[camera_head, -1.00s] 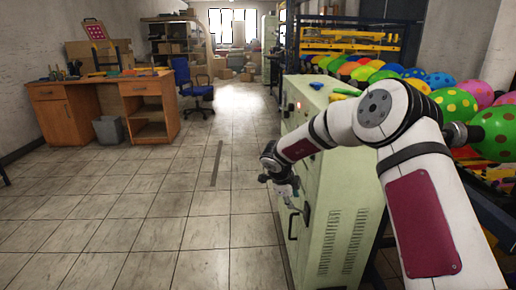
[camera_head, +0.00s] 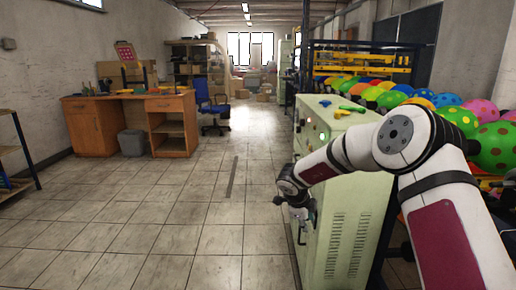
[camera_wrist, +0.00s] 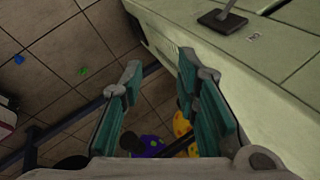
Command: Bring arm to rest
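My arm reaches from the lower right in the head view, bent at the elbow and sloping down to the left. My gripper (camera_head: 303,222) hangs beside the front face of a pale green cabinet (camera_head: 352,225), below its control panel. In the wrist view my gripper (camera_wrist: 160,75) shows two teal-padded fingers spread apart, with nothing held between them. The green cabinet wall (camera_wrist: 270,62) is close on the right there, with a dark handle (camera_wrist: 222,20) on it. I cannot tell whether the gripper touches the cabinet.
Dotted balloons (camera_head: 494,146) fill a rack at the right. Small coloured pieces (camera_head: 343,112) lie on the cabinet top. A wooden desk (camera_head: 172,128), a grey bin (camera_head: 132,142) and a blue chair (camera_head: 213,103) stand at the left. Tiled floor (camera_head: 150,240) is open in the middle.

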